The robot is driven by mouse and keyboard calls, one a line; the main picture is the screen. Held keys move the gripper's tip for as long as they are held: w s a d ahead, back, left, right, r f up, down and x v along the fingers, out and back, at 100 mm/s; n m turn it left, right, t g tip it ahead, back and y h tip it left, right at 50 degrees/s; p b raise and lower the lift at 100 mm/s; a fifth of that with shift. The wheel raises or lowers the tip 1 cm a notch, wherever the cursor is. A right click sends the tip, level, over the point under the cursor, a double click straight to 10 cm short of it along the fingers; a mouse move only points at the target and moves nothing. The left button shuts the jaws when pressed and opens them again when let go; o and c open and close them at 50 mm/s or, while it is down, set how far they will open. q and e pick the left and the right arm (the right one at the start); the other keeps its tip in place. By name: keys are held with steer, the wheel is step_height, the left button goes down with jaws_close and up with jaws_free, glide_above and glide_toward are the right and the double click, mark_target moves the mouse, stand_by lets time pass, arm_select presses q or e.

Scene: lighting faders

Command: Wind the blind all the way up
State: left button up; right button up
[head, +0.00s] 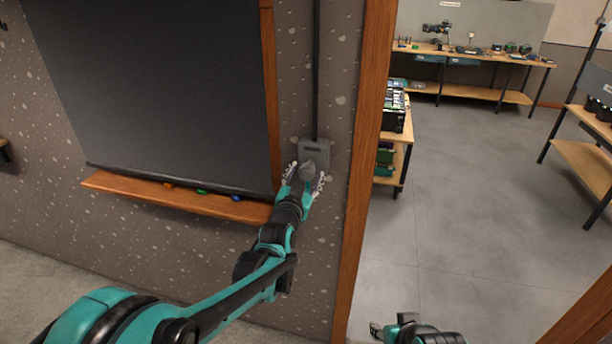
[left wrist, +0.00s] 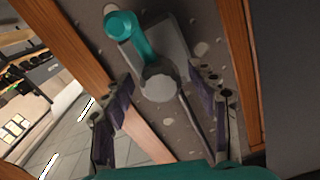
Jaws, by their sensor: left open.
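The dark blind (head: 165,85) hangs down over the window, its bottom bar just above the wooden sill. The grey winder box (head: 314,150) is on the wall right of the window, with a cord or rod running up from it. In the left wrist view the crank has a round grey hub (left wrist: 160,88) and a teal knob (left wrist: 122,25) at its arm's end. My left gripper (head: 304,180) is open in front of the winder. Its fingers (left wrist: 163,105) lie either side of the hub in the picture; the knob is beyond them. My right gripper (head: 376,330) is low, its jaw state unclear.
The sill (head: 150,194) holds small orange, green and blue items. A wooden door post (head: 366,150) stands close right of the winder. Beyond it are a shelf rack (head: 394,140), workbenches (head: 470,58) and open grey floor.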

arm_select(q)
jaws_close()
steer(key=shift+n, duration=0.3)
